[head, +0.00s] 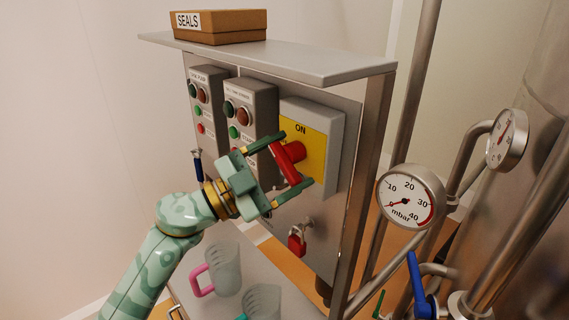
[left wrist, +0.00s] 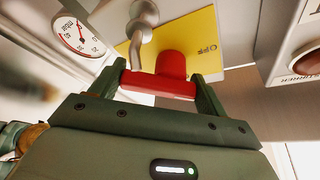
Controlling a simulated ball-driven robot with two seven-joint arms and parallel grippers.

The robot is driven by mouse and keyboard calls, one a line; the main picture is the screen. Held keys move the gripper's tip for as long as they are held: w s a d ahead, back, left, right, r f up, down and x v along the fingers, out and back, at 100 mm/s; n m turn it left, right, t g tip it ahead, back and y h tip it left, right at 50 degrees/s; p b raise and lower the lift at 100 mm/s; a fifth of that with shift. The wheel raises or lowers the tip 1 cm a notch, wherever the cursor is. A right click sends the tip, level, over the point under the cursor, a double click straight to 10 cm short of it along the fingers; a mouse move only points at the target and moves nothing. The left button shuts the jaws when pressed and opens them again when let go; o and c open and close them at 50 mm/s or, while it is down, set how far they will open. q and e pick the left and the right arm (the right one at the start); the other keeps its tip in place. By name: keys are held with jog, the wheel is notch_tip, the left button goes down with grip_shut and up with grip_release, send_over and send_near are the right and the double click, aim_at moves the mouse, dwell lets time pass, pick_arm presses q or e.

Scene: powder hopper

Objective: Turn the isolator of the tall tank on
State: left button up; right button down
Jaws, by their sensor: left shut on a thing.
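The isolator is a red rotary handle (head: 288,160) on a yellow plate (head: 316,150), fixed to a grey box (head: 335,128) on the panel. "ON" is printed at the plate's top. In the head view the handle's bar slants from upper left to lower right. My left gripper (head: 289,164) is shut on the handle, one finger above and one below it. In the left wrist view the red handle (left wrist: 170,75) sits between the two fingers, with "OFF" on the yellow plate (left wrist: 203,42) beside it. My right gripper is not in view.
Two grey button boxes (head: 250,95) are left of the isolator. A red padlock (head: 297,240) hangs below it. A pressure gauge (head: 411,196) and pipes stand at the right. Measuring jugs (head: 223,268) stand on the lower shelf. A SEALS box (head: 219,26) lies on top.

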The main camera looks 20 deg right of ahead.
pick_arm(q)
jog(key=m+g+y, duration=0.1)
jog(key=m, duration=0.3)
jog(key=shift+w+b, duration=0.15)
jog(key=shift+b, duration=0.15)
jog(key=o, duration=1)
jog(key=shift+f, duration=0.1)
jog(key=shift+b+v, duration=2)
jog(key=shift+v, duration=6.2)
jog(key=shift+w, duration=0.15)
